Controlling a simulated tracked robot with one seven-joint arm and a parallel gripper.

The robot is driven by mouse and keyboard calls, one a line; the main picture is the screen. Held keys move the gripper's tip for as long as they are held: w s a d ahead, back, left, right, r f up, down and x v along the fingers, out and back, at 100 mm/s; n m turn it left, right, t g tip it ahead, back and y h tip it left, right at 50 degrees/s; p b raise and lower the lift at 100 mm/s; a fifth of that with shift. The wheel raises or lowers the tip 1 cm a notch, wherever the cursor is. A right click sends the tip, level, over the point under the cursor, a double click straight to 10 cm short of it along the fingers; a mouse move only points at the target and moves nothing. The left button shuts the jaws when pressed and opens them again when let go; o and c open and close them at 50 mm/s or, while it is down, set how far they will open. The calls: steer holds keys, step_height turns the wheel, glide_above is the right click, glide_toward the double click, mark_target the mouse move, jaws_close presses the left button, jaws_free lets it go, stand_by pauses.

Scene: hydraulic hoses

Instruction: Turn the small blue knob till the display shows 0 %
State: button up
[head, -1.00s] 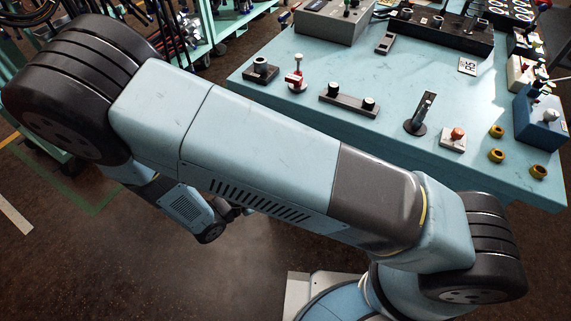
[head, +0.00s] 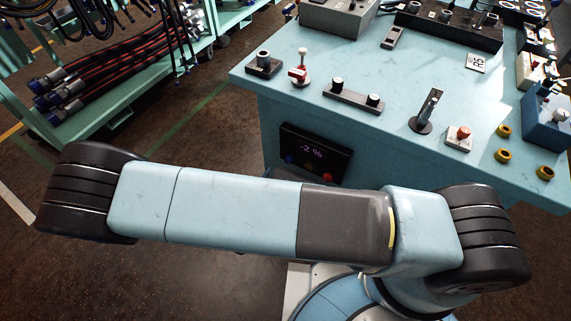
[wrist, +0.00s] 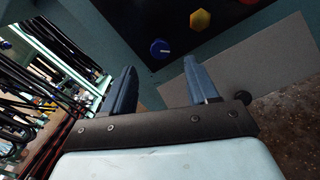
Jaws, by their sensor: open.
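The small blue knob (wrist: 160,48) is on a black panel (wrist: 180,42) and shows between and beyond my fingertips in the wrist view. My gripper (wrist: 160,66) is open, with two blue fingers apart and nothing between them. The knob looks clear of both fingers. In the head view the display (head: 312,152) on the bench's front side reads -2 %. The blue knob (head: 289,161) is dim below it there. My gripper is hidden behind my arm in the head view.
A yellow knob (wrist: 200,19) is beside the blue one, and a red knob (wrist: 247,2) is further right. The bench top (head: 400,85) carries several switches, levers and yellow rings. A rack of hoses (head: 100,78) stands at the left.

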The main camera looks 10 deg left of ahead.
mark_target(288, 162)
steer(key=x, duration=0.7)
steer(key=shift+c, duration=0.4)
steer(key=c, duration=1)
steer(key=shift+n, duration=1.2)
steer(key=o, duration=1.1)
steer(key=v, duration=1.3)
steer(key=shift+s+a, duration=0.2)
steer(key=shift+s, duration=0.05)
